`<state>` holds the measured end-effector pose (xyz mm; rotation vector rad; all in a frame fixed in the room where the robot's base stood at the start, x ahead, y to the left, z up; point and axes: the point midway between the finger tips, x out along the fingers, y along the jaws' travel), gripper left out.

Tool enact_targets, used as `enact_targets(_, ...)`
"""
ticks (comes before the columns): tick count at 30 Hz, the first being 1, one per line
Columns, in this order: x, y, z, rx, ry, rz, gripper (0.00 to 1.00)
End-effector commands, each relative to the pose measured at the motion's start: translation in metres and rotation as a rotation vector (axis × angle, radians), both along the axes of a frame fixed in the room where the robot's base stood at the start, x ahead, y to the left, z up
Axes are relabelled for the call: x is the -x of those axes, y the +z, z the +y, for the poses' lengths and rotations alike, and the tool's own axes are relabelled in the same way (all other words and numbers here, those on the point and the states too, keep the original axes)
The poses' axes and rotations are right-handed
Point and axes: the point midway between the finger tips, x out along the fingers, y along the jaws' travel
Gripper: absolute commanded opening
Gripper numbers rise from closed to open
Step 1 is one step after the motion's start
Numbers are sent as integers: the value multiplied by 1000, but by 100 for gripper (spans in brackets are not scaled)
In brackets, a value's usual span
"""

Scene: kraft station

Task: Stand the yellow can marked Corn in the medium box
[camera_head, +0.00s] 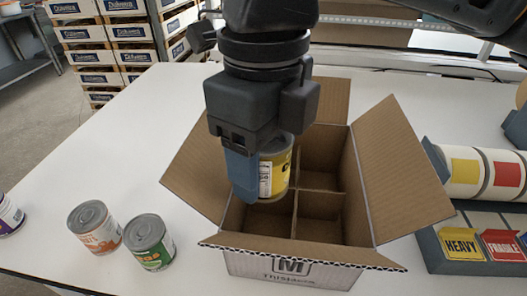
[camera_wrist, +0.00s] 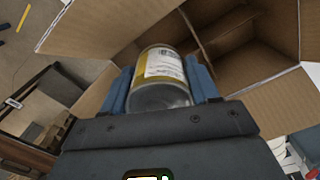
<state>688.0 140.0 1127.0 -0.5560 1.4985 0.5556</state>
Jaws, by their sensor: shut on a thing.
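The yellow can (camera_head: 276,167) is held in my gripper (camera_head: 258,180), over the left part of the medium box. The box (camera_head: 300,268) is open cardboard marked M, with crossing dividers that make compartments. The can looks about upright in the head view, with its lower end at or just below the rim level; I cannot tell its exact height. In the wrist view the can (camera_wrist: 160,75) sits between both blue fingers of my gripper (camera_wrist: 160,90), beside the box's dividers (camera_wrist: 195,45). The compartments that show look empty. One finger and my wrist hide part of the can and its marking.
An orange-labelled can (camera_head: 95,228) and a green-labelled can (camera_head: 150,242) stand left of the box. A purple-labelled can (camera_head: 10,215) is at the left edge. The box flaps spread outward.

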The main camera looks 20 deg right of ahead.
Motion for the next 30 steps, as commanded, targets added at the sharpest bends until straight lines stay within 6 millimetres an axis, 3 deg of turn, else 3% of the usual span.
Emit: enact_targets(30,0,-73,0,-1,1,-1,24)
